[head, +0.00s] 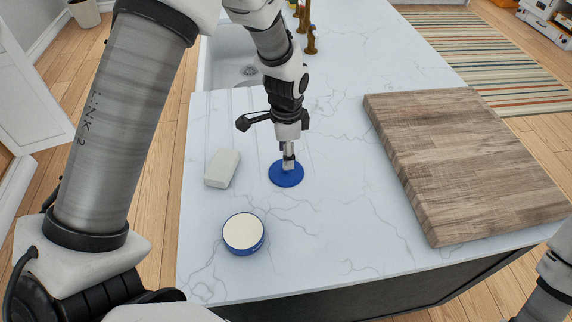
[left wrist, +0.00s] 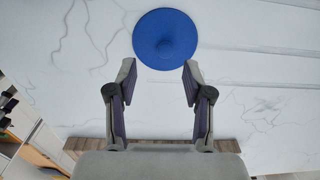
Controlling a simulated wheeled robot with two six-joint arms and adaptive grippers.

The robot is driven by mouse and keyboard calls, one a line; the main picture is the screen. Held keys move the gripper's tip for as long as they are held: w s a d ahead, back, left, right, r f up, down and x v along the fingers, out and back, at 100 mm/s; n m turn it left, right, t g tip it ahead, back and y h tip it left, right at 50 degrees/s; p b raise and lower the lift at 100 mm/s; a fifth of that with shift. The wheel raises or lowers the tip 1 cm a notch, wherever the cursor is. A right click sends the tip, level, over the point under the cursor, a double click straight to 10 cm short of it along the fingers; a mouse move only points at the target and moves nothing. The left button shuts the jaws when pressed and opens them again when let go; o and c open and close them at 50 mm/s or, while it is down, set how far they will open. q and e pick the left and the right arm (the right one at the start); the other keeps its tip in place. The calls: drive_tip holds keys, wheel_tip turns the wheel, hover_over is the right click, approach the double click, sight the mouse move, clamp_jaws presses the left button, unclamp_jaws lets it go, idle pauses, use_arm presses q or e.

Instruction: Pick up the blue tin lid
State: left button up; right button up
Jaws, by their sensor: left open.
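The blue tin lid (head: 286,175) is a flat round disc lying on the white marble counter. In the left wrist view the blue lid (left wrist: 165,40) shows a small raised knob in its middle. My left gripper (head: 289,160) is right over the lid in the head view and hides part of it. In the left wrist view my left gripper (left wrist: 160,75) has its two fingers apart, with nothing between them, and the lid lies just beyond the fingertips. A blue round tin (head: 243,233) with a cream top surface stands nearer the front edge. My right gripper is out of view.
A white block (head: 222,168) lies left of the lid. A thick wooden board (head: 465,160) covers the right of the counter (head: 330,240). A sink (head: 232,55) and brass taps (head: 310,40) are at the back. The counter front between tin and board is clear.

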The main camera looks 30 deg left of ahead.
sight(281, 178)
use_arm(q)
drive_tip(key=f, duration=0.1)
drive_tip(key=f+p, duration=0.1)
drive_tip(key=f, duration=0.1)
drive_tip(key=w+f, duration=0.1)
drive_tip(key=f, duration=0.1)
drive_tip(key=shift+a+f+p, duration=0.25)
drive_tip(key=shift+a+p, duration=0.1)
drive_tip(key=shift+a, duration=0.05)
drive_tip(key=shift+s+d+r, duration=0.1)
drive_tip(key=shift+d, duration=0.05)
drive_tip(key=shift+s+d+r, duration=0.1)
drive_tip(key=shift+s, duration=0.05)
drive_tip(key=c, duration=0.9)
drive_tip(key=shift+c, duration=0.2)
